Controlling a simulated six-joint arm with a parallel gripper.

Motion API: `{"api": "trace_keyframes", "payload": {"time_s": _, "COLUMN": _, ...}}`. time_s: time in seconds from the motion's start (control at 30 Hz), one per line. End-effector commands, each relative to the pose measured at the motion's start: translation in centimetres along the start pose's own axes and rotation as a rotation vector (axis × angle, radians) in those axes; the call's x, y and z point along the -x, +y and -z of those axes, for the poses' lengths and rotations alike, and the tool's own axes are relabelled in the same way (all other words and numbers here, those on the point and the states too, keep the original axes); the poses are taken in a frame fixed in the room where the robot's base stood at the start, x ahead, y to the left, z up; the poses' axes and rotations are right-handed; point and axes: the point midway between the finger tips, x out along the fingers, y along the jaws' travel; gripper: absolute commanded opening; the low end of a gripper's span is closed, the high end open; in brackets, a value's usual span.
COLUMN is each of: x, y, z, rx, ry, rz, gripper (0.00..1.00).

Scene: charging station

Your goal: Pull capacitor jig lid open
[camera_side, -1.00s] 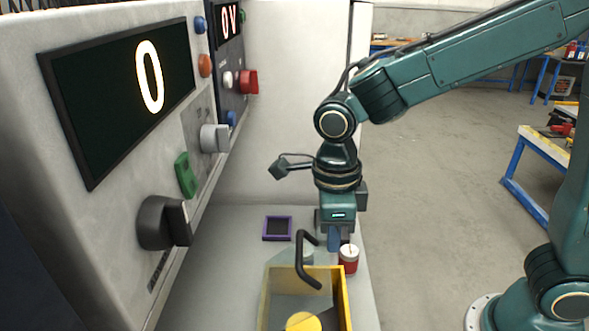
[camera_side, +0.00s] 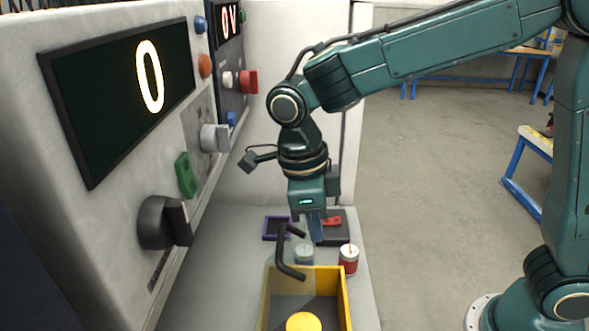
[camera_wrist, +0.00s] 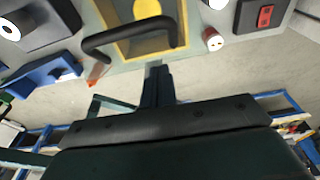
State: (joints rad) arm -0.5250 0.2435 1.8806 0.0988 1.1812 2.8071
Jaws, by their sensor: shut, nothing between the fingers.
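The capacitor jig is an open-topped yellow box (camera_side: 346,302) at the bottom of the side view, with a yellow disc (camera_side: 303,322) inside. Its black bar handle (camera_side: 281,255) stands above the box's far end; the clear lid pane is faint and its angle cannot be told. My gripper (camera_side: 317,240) is shut and empty, pointing down just right of and behind the handle. In the wrist view the fingers (camera_wrist: 157,82) end close to the handle (camera_wrist: 125,35); I cannot tell whether they touch.
A red-and-white capacitor (camera_side: 348,259) stands right of the gripper. A grey cylinder (camera_side: 304,253) is near the box's far edge. A black box with a red switch (camera_side: 334,222) and a purple frame (camera_side: 276,229) lie behind. A control panel (camera_side: 115,100) walls off the left.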

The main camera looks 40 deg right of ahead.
Motion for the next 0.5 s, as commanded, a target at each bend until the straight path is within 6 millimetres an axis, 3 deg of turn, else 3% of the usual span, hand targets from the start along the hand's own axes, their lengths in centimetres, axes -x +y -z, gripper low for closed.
{"api": "trace_keyframes", "payload": {"time_s": 0.03, "x": -0.9, "y": 0.2, "z": -1.0, "rx": 0.028, "ry": -0.021, "rz": 0.004, "gripper": 0.0}}
{"api": "trace_keyframes", "payload": {"time_s": 0.13, "x": -0.9, "y": 0.2, "z": -0.6, "rx": 0.027, "ry": -0.02, "rz": 0.004, "gripper": 0.0}}
{"api": "trace_keyframes", "payload": {"time_s": 0.5, "x": -0.8, "y": 0.1, "z": 2.7, "rx": 0.013, "ry": -0.008, "rz": 0.0, "gripper": 0.0}}
